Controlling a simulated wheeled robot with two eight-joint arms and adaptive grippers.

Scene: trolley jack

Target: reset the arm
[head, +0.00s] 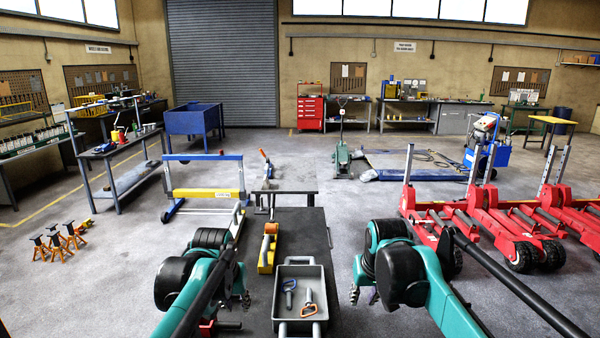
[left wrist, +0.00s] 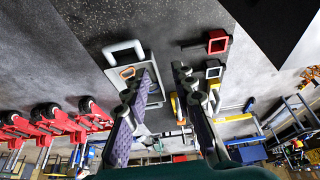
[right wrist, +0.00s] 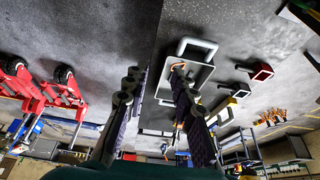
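My left gripper (head: 236,301) hangs left of the grey tray (head: 300,262) in the head view. Its two fingers stand apart in the left wrist view (left wrist: 163,95), with nothing held between them. My right gripper (head: 364,295) is right of the tray, past the dark bench top's edge. Its fingers are also apart and empty in the right wrist view (right wrist: 157,95). A yellow jack (head: 265,258) with an orange-tipped part lies on the dark bench top (head: 257,305), just beyond the tray. My arms partly hide the near bench area.
Red wheeled lifts (head: 510,235) stand at right. A yellow-and-blue frame (head: 205,190) stands beyond the left arm. Orange stands (head: 60,242) are on the left floor. Floor between is open.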

